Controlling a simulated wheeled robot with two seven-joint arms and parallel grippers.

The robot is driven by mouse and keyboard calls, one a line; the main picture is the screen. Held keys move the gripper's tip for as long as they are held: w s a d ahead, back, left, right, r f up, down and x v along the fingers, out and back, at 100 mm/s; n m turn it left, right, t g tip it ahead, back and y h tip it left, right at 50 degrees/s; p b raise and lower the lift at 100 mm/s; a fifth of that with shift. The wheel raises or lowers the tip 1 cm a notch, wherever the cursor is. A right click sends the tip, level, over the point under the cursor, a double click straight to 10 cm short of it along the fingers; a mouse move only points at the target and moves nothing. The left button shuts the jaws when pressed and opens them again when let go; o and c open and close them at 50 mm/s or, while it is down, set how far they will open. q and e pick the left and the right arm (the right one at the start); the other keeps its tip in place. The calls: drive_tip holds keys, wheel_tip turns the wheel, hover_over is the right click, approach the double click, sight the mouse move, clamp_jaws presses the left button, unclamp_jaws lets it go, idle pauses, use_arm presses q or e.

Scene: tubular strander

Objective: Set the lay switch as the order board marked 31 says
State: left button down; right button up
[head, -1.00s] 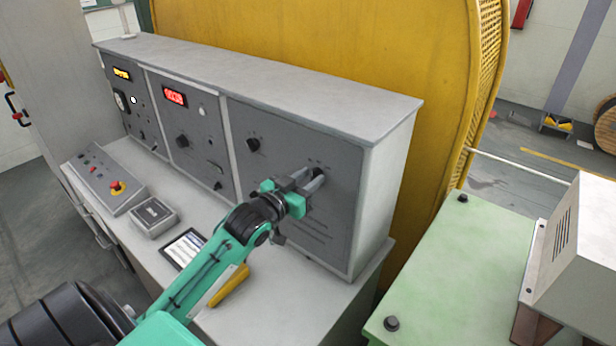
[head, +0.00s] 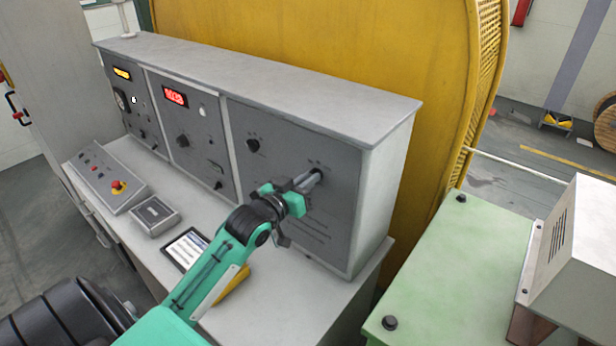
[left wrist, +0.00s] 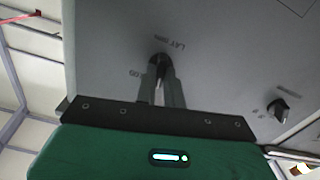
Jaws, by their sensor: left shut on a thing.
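The lay switch (left wrist: 158,62) is a small dark knob on the grey right-hand panel (head: 262,185) of the console, with "LAY" lettering beside it in the left wrist view. My left gripper (head: 314,180) reaches up to this panel, and its two fingers are closed together on the knob. In the left wrist view the fingertips (left wrist: 160,84) stand on either side of it. The fingers hide most of the knob in the head view, and I cannot tell which way it points. No board marked 31 can be read. My right gripper is not in view.
A second dark knob (head: 253,145) sits left on the same panel and also shows in the left wrist view (left wrist: 278,107). A tablet (head: 186,247), a small grey box (head: 155,216) and a button box (head: 105,180) lie on the desk. A green cabinet (head: 440,270) stands right.

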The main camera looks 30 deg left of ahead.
use_arm(q)
drive_tip(key=shift+a+n+p, duration=0.1)
drive_tip(key=shift+n+p, duration=1.9)
drive_tip(key=shift+n, duration=1.4)
drive_tip(key=c, duration=1.5)
unclamp_jaws()
drive_tip(key=s+a+b, duration=0.1)
drive_tip(key=s+b, duration=0.4)
drive_tip(key=s, duration=0.9)
drive_tip(key=shift+b, duration=0.35)
